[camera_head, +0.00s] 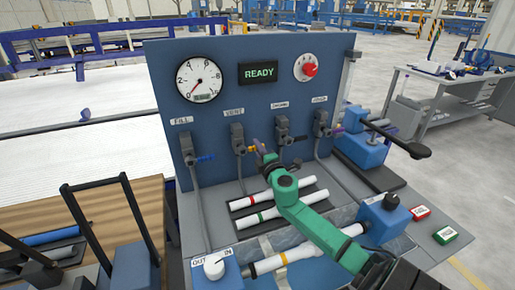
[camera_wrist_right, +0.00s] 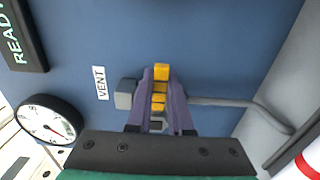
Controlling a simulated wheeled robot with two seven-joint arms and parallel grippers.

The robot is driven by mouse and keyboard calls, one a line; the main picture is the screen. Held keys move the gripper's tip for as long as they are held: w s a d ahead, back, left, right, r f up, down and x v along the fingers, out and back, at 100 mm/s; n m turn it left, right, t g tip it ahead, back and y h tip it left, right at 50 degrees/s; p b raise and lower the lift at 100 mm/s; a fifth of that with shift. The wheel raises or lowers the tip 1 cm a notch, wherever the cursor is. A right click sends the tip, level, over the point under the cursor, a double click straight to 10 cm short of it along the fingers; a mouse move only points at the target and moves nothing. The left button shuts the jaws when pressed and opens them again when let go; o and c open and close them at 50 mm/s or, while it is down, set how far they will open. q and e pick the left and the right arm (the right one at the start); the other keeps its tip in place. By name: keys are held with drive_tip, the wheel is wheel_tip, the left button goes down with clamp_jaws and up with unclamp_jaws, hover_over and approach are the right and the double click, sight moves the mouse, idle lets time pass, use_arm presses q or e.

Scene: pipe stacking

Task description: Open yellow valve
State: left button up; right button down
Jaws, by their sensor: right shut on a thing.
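The yellow valve handle (camera_wrist_right: 161,88) sits between the purple fingers of my right gripper (camera_wrist_right: 160,100) in the right wrist view, beside the VENT label (camera_wrist_right: 100,83). The fingers are closed on the handle from both sides. In the head view, my green right arm reaches up to the panel, and my right gripper (camera_head: 259,146) is at the second valve (camera_head: 238,138) from the left. The handle is mostly hidden there by the gripper. My left gripper does not show.
The blue panel (camera_head: 215,60) carries a gauge (camera_head: 199,79), a READY display (camera_head: 258,73) and a red knob (camera_head: 310,70). Neighbouring valves have a blue handle (camera_head: 205,157) and a purple handle (camera_head: 338,128). White pipes (camera_head: 278,195) lie below my arm.

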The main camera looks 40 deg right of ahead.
sight(242, 147)
idle(0.7)
